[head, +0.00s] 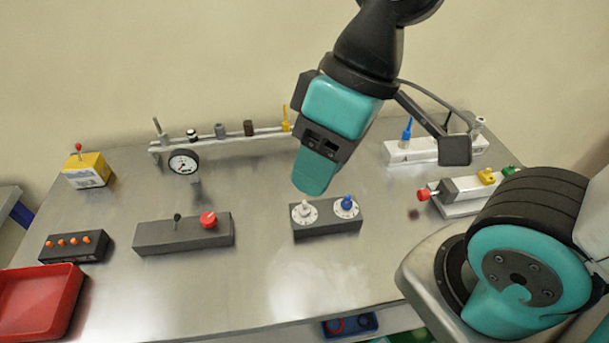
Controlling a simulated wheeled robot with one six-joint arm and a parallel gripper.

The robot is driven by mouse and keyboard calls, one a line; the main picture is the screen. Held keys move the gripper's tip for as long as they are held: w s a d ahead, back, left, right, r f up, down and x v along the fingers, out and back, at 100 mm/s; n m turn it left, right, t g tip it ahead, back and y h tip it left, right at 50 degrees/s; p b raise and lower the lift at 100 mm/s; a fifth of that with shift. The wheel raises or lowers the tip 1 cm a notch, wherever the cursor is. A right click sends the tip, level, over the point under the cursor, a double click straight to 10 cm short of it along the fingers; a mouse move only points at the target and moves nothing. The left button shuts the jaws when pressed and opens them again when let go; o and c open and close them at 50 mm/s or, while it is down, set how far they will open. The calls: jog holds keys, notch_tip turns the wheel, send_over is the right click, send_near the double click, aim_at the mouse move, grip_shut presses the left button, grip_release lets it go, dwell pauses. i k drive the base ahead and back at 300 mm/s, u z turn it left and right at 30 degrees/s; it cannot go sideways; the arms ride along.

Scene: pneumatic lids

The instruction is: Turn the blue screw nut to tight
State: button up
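A dark block (327,227) on the table carries two white dials side by side. A blue knob (347,202) sits on the right dial and looks like the blue screw nut. A white knob (305,206) sits on the left dial. The dial marks are too small to read. My gripper (316,176) points down above and behind the block, nearer the white knob in the picture, apart from both knobs. I see its teal side, and nothing shows in it. The gap between its fingers is hidden.
A white block with a blue upright part (407,130) stands behind right. A red-ended cylinder unit (462,190) is at right. A dark box with a red knob (208,219) is at left. A gauge (183,162) and rail stand behind. The table front is clear.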

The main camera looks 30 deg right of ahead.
aim_at(344, 206)
jog(key=z, duration=1.15)
jog(key=k, duration=0.8)
jog(key=u, duration=0.55)
jog(key=i, duration=0.5)
